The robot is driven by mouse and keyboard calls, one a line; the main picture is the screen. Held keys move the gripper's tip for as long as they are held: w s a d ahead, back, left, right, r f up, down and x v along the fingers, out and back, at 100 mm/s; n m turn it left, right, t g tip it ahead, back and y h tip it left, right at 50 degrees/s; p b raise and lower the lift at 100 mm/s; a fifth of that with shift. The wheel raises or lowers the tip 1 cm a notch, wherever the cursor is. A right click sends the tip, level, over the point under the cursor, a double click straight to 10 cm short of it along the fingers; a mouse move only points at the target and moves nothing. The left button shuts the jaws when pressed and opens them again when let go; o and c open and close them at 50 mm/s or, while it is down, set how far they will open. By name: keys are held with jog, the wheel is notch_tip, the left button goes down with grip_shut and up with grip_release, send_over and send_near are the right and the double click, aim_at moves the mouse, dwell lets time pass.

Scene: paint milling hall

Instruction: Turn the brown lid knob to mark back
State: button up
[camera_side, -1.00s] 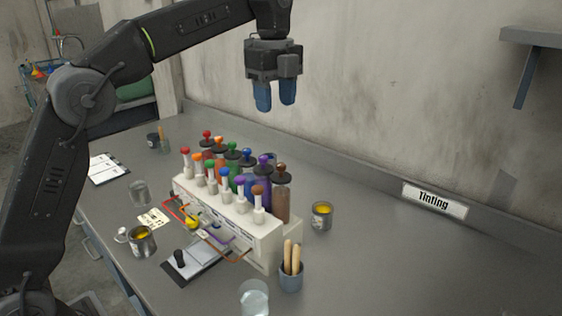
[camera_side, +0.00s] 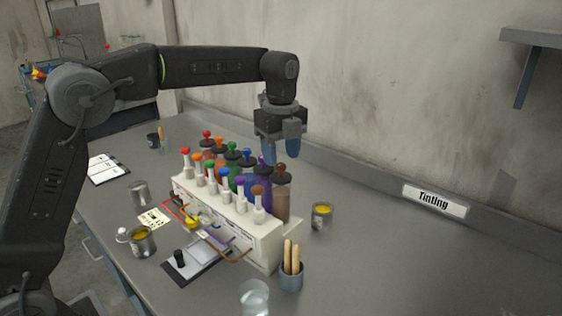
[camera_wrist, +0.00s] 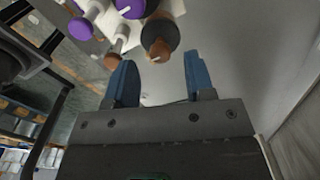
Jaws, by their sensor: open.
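The brown lid knob (camera_side: 281,168) sits on the black lid of the brown canister (camera_side: 282,204), at the right end of the row of canisters. In the wrist view the brown lid knob (camera_wrist: 159,50) carries a pale pointer line and lies between the fingertips in the picture. My gripper (camera_side: 280,160) has blue fingers, points down and is just above that canister, partly behind the knob in the side view. Its fingers also show in the wrist view (camera_wrist: 161,62), spread apart with nothing between them. The marks around the knob are too small to read.
A white dispenser (camera_side: 240,234) holds several coloured canisters and a front row of plungers, including a brown-topped one (camera_side: 258,191). The bench is clear to the right.

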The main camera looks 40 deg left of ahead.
aim_at(281, 169)
jog(key=shift+f, duration=1.3)
jog(key=shift+c, duration=0.3)
grip_shut()
jog(key=shift+n, duration=0.3)
